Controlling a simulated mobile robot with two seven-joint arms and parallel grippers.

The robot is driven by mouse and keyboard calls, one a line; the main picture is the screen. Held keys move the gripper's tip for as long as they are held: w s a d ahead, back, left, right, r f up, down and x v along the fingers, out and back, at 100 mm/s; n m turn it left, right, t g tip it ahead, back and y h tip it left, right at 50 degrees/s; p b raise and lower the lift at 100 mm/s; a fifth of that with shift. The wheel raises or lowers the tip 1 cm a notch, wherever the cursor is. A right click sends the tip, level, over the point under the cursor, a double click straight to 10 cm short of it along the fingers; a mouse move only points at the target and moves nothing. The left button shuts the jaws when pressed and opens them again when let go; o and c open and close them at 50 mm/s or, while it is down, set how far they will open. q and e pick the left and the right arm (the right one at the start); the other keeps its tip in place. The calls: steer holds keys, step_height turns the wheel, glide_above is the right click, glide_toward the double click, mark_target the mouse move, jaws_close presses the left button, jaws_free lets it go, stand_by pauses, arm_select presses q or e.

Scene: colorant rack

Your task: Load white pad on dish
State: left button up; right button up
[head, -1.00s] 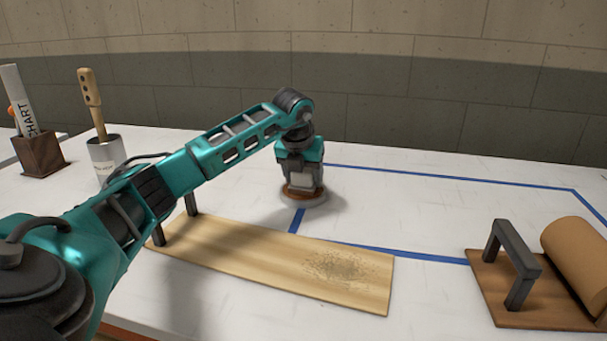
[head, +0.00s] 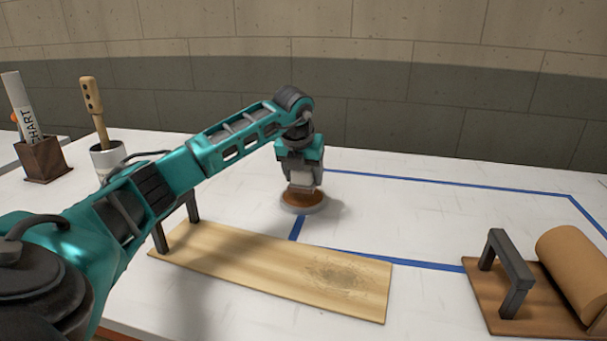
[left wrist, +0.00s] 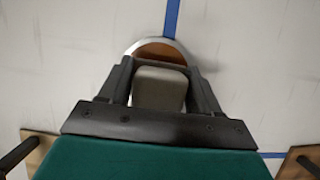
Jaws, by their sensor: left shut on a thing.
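My left gripper (head: 302,176) is above the dish, pointing down, and is shut on the pale white-grey pad (head: 303,181). In the left wrist view the pad (left wrist: 159,90) sits between the two dark fingers. The round pale dish (head: 303,207) stands on the white table under the pad, with brown colorant (head: 300,198) showing inside its rim. In the left wrist view the dish rim (left wrist: 137,44) shows just beyond the pad. I cannot tell whether the pad's lower face touches the colorant. My right gripper is not in view.
A wooden board (head: 250,258) with a dark handle lies in front of the dish. A brown roller (head: 575,262) on a handled board stands at right. A tool cup (head: 108,160) and a dark holder (head: 42,160) are at left. Blue tape (head: 450,181) marks clear table.

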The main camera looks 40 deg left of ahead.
arm_select(q)
step_height(320, 180, up, 3)
steer(key=shift+f+p, duration=0.2)
steer(key=shift+p, duration=0.7)
steer(key=shift+r+p, duration=0.55)
steer(key=shift+r, duration=0.1)
steer(key=shift+r+p, duration=0.35)
steer(key=shift+r, duration=0.05)
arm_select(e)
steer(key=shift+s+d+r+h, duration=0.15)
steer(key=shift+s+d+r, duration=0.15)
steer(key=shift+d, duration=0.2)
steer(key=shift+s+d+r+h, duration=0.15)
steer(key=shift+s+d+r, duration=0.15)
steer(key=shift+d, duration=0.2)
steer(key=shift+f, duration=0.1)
